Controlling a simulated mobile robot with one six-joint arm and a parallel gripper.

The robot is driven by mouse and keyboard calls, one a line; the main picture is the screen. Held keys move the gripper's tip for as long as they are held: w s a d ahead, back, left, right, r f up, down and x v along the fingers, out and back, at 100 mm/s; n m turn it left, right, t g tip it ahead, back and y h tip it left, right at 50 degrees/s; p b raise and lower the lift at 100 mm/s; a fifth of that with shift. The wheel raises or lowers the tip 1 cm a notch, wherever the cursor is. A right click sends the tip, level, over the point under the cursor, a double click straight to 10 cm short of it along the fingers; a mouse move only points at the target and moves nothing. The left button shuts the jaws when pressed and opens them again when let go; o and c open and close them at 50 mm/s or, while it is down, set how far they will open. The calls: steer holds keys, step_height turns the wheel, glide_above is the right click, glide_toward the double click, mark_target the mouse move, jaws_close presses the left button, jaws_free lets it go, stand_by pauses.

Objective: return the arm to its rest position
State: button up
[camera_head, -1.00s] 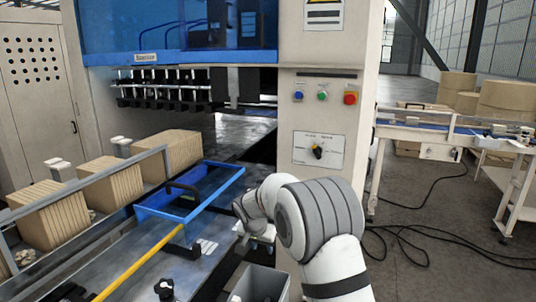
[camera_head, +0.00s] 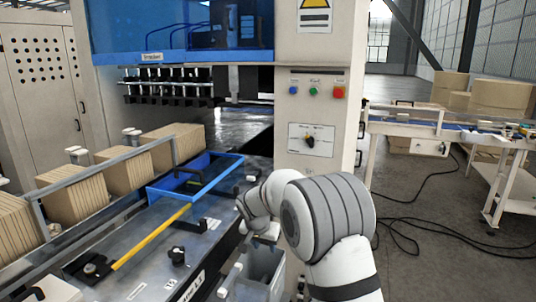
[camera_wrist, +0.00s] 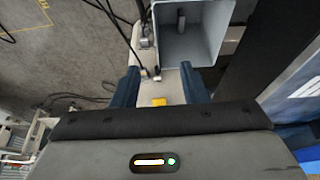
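My white and grey arm (camera_head: 325,225) is bent in front of the machine in the head view. Its far end hangs over a grey bin (camera_head: 262,270), and my gripper is mostly hidden there. In the wrist view my gripper (camera_wrist: 160,82) shows two blue fingers spread apart, with nothing clearly held between them. A pale ledge and a small yellow piece (camera_wrist: 159,102) show between the fingers.
A blue tray (camera_head: 163,196) and a yellow bar (camera_head: 150,238) lie on the machine bed. Several brown stacks (camera_head: 126,172) stand behind a rail at left. The control panel (camera_head: 310,140) is behind my arm. Cables (camera_head: 400,235) cross the open floor at right, near a conveyor (camera_head: 430,130).

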steer(key=s+d+r+n+g+b, duration=0.1)
steer(key=s+d+r+n+b, duration=0.15)
steer(key=s+d+b, duration=0.7)
steer(key=s+d+f, duration=0.1)
steer(key=s+d, duration=0.1)
steer(key=s, duration=0.7)
steer(key=s+d+f+n+y+b, duration=0.1)
steer(key=s+d+f, duration=0.1)
steer(key=s, duration=0.7)
steer(key=s+d+f, duration=0.2)
steer(key=s+d, duration=0.1)
steer(key=s, duration=0.6)
steer(key=shift+s+f+g+y+b, duration=0.25)
steer(key=shift+g+y+b, duration=0.05)
steer(key=shift+b, duration=0.1)
steer(key=shift+s, duration=0.1)
